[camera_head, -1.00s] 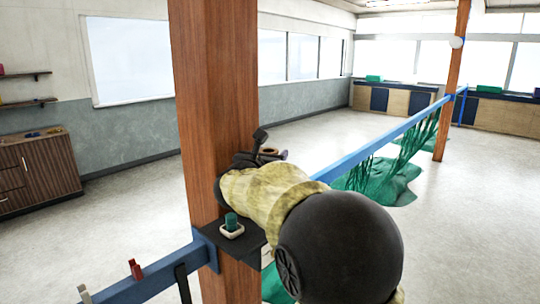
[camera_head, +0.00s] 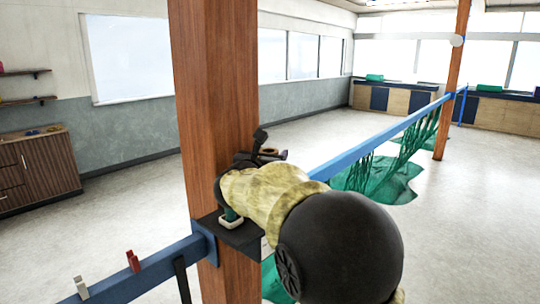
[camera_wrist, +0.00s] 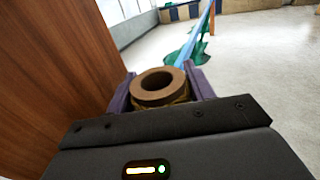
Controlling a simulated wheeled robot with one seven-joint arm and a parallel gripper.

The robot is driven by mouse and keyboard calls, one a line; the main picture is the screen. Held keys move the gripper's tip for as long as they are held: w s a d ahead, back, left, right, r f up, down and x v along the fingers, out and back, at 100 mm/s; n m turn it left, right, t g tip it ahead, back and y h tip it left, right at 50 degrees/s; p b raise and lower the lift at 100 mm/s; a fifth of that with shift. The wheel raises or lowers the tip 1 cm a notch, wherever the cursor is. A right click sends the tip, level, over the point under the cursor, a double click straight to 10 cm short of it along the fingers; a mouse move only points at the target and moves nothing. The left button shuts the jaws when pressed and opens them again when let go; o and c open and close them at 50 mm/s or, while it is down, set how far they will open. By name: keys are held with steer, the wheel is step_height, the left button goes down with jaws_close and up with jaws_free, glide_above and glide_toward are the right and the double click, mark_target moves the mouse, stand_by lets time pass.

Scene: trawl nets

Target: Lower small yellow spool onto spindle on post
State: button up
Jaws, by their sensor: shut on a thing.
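The small spool, with a brown rim and yellowish winding, sits between the fingers of my gripper (camera_wrist: 160,84) in the wrist view. The spool's open ring end (camera_wrist: 158,87) faces up toward the wrist camera, and the fingers are shut on its sides. In the head view my gripper (camera_head: 262,150) is dark and the spool (camera_head: 269,152) shows as a small brown ring, close to the right side of the wooden post (camera_head: 213,90). My arm hides part of the post's front. I cannot make out the spindle in either view.
A dark shelf (camera_head: 238,236) on the post holds a white dish with a green item (camera_head: 230,217), partly behind my arm. A blue rail (camera_head: 375,143) runs back right with green netting (camera_head: 378,178). Clips (camera_head: 133,261) stand on the rail at front left.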

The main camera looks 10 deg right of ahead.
steer(key=shift+f+b, duration=0.55)
steer(key=shift+f, duration=0.1)
steer(key=shift+f+b, duration=1.05)
steer(key=shift+f, duration=0.15)
steer(key=o, duration=1.1)
steer(key=b+v, duration=0.4)
steer(key=v, duration=1.3)
steer(key=shift+s, duration=0.2)
